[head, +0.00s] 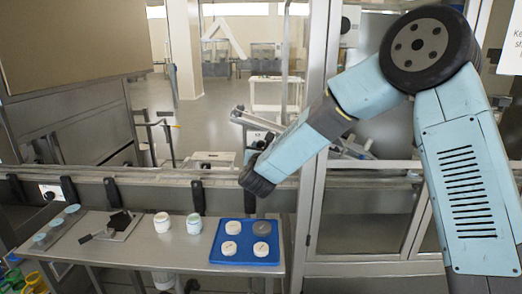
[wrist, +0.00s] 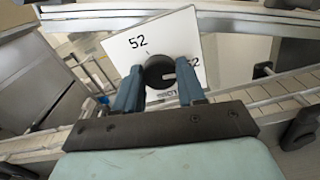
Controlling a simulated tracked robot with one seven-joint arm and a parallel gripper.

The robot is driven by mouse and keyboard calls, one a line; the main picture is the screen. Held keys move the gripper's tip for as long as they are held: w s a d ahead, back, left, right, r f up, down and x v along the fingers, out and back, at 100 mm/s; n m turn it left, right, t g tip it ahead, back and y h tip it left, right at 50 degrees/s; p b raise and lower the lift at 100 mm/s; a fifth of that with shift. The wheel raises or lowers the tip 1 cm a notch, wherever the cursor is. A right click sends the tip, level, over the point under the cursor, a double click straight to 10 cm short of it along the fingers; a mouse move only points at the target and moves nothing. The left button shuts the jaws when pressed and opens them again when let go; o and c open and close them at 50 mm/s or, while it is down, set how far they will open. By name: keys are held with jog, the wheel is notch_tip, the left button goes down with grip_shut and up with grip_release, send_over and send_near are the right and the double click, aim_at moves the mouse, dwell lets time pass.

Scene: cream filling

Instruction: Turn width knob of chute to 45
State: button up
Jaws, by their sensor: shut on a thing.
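A second number, partly hidden, shows at the right of the knob. My gripper (wrist: 160,82) has its two blue fingers on either side of the knob and is shut on it. In the head view my arm reaches over the chute (head: 225,178), and its wrist hides the knob and fingers.
A metal table (head: 180,245) stands in front of the chute. On it are a blue tray (head: 217,256) with several round lidded jars, two more jars, and a dark tool. Black clamps line the chute rail. A metal-framed door stands at the right.

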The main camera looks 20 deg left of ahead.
jog(key=m, duration=3.2)
jog(key=shift+f, duration=0.35)
dwell(0.4)
jog(key=shift+r, duration=0.1)
dwell(0.5)
jog(key=o, duration=1.1)
jog(key=shift+c, duration=0.2)
jog(key=shift+r, duration=0.1)
